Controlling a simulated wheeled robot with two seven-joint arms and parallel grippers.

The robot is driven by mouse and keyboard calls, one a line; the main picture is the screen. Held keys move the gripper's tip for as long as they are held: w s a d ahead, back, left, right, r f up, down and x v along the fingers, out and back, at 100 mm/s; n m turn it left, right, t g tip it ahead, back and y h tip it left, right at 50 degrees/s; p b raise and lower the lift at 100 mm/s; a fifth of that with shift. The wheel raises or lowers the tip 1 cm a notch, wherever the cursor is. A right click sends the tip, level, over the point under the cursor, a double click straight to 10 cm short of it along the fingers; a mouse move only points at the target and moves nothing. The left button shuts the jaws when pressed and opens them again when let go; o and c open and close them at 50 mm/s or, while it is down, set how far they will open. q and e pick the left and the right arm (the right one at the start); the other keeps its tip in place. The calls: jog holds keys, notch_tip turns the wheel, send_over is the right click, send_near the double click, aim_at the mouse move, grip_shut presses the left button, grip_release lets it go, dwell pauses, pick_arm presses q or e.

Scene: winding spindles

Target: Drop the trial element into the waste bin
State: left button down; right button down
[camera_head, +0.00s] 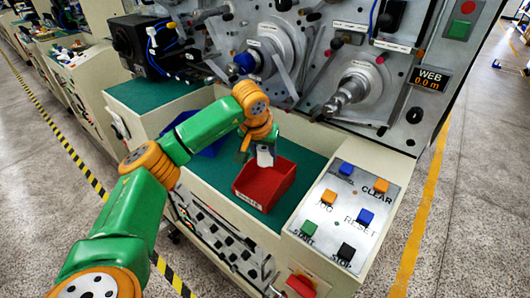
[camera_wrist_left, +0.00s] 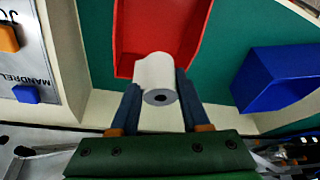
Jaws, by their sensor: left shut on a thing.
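My left gripper (camera_wrist_left: 158,108) is shut on a small white roll with a dark core hole, the trial element (camera_wrist_left: 157,76), in the left wrist view. In the head view the left gripper (camera_head: 262,150) points down with the white roll (camera_head: 265,158) at its tip. The roll is at the red waste bin (camera_head: 283,190), over its back left part as seen in the head view. In the left wrist view the red bin (camera_wrist_left: 160,25) lies just beyond the roll. I cannot tell whether the roll touches it. My right gripper is not in view.
A blue bin (camera_head: 208,148) stands on the green top, left of the red bin and partly behind my arm. A button panel (camera_head: 345,215) lies to the right. The machine face with spindles (camera_head: 355,82) rises behind.

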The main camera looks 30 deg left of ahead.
aim_at(263, 166)
pick_arm(q)
notch_tip(263, 166, down, 7)
jog(key=b, duration=0.4)
jog(key=shift+d+r, duration=0.1)
jog(key=shift+c, duration=1.5)
grip_release()
jog(key=shift+s+r, duration=0.1)
jog(key=b+v, duration=0.1)
jog(key=v, duration=0.6)
